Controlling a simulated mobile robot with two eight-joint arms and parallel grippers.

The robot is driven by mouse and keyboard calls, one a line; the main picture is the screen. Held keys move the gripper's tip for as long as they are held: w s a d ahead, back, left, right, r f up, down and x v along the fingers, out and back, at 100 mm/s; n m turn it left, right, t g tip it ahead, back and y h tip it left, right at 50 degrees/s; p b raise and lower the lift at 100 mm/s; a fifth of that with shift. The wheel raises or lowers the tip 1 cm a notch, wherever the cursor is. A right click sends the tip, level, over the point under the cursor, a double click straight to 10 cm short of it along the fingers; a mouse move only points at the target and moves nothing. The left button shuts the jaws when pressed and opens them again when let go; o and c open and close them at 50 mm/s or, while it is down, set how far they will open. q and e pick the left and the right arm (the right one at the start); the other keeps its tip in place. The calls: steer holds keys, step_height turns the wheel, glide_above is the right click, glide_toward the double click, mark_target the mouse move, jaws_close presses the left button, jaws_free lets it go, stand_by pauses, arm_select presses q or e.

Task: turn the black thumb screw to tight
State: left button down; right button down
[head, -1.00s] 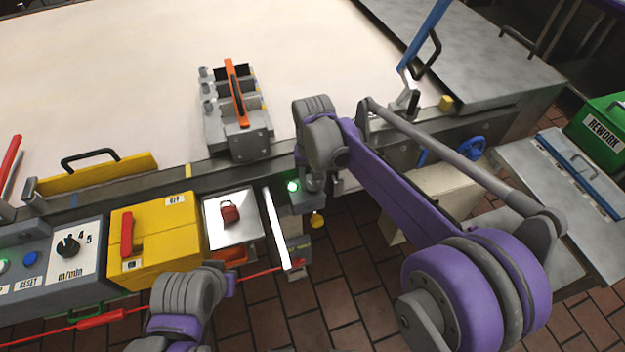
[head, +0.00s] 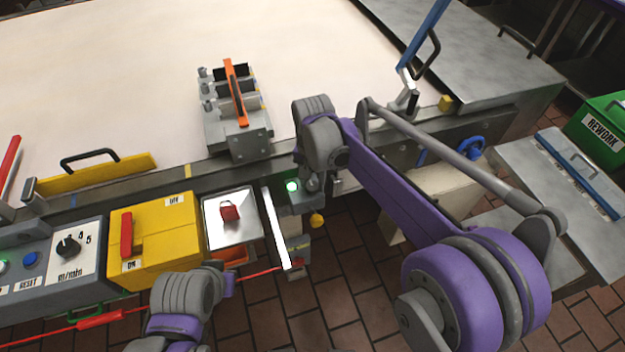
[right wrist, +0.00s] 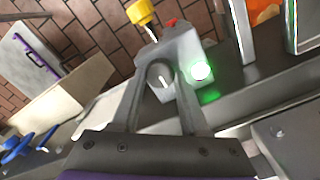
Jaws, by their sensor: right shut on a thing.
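My right gripper (right wrist: 160,84) is at a small grey bracket in the right wrist view. Its two fingers are shut on a dark round knob, the black thumb screw (right wrist: 159,72), which has a pale line on its face. The fingers stand on either side of the screw. The bracket (right wrist: 183,50) carries a glowing green light (right wrist: 201,72), which also shows in the head view (head: 292,186). In the head view my right gripper (head: 313,183) is small and partly hidden under its wrist, and the screw cannot be made out. My left wrist shows at the lower left, without its fingers.
A yellow knob (head: 316,221) sticks out below the bracket, close to my right gripper. A white bar (head: 276,228) stands left of it. A yellow switch box (head: 155,240) and a dial panel (head: 72,255) lie farther left. A grey block with an orange handle (head: 236,92) stands on the belt edge.

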mark_target(313, 184)
steer(key=shift+c, duration=2.1)
jaws_free()
steer(key=shift+r, duration=0.1)
step_height(313, 184, up, 11)
steer(key=shift+p, duration=0.35)
